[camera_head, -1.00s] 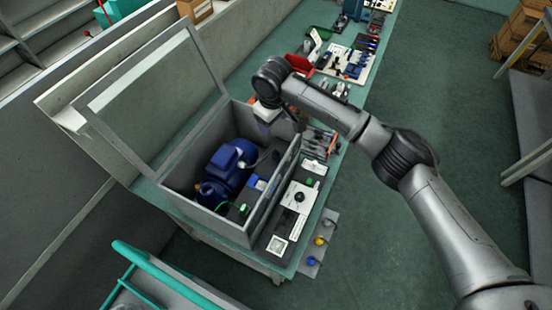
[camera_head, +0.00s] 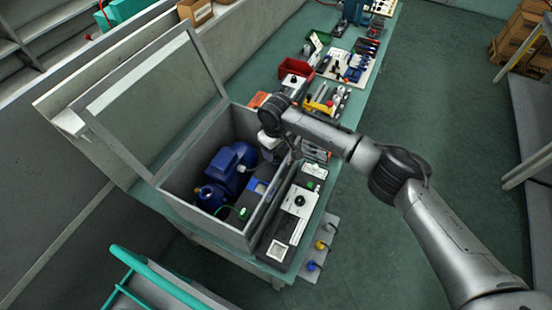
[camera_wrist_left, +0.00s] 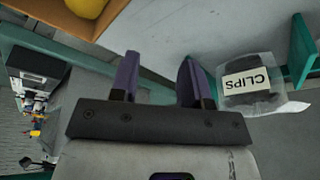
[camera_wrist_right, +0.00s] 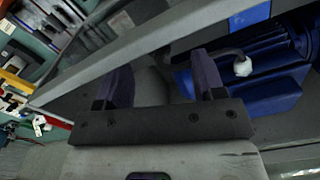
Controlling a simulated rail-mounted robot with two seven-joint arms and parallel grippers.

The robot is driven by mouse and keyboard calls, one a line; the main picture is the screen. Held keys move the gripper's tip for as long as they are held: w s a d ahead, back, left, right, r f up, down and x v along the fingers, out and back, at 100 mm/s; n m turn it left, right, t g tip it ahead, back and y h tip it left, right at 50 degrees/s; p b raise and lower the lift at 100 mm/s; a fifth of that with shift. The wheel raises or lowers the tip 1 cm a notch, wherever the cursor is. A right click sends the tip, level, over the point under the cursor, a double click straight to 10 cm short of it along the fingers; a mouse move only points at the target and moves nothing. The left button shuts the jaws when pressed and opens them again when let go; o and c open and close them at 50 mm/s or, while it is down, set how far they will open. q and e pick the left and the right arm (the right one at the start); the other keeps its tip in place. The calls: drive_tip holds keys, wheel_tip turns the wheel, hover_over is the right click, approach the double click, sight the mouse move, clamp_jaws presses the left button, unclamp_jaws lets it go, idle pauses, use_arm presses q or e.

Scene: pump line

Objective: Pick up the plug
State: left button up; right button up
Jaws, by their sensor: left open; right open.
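A white piece (camera_wrist_right: 242,67) at the end of a short grey cable lies by the blue pump motor in the right wrist view; it may be the plug, but I cannot be sure. The blue pump motor (camera_head: 228,167) sits inside the grey open-lidded box (camera_head: 168,196). My right gripper (camera_head: 273,156) is at the box's right side, partly hidden by its own arm. In the right wrist view its fingers (camera_wrist_right: 160,78) are apart and empty, left of the white piece. My left gripper (camera_wrist_left: 156,70) is open and empty in the left wrist view, outside the head view.
The box's raised lid frame (camera_head: 150,100) stands at its left. A black and white panel (camera_head: 290,222) lies along its right side. A red bin (camera_head: 296,69) and several tools lie farther back. A CLIPS bag (camera_wrist_left: 248,85) is near my left gripper.

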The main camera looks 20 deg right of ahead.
sight(276, 155)
use_arm(q)
drive_tip(key=shift+a+f, duration=0.2)
drive_tip(key=shift+f, duration=0.05)
use_arm(e)
drive_tip(key=shift+f, duration=2.2)
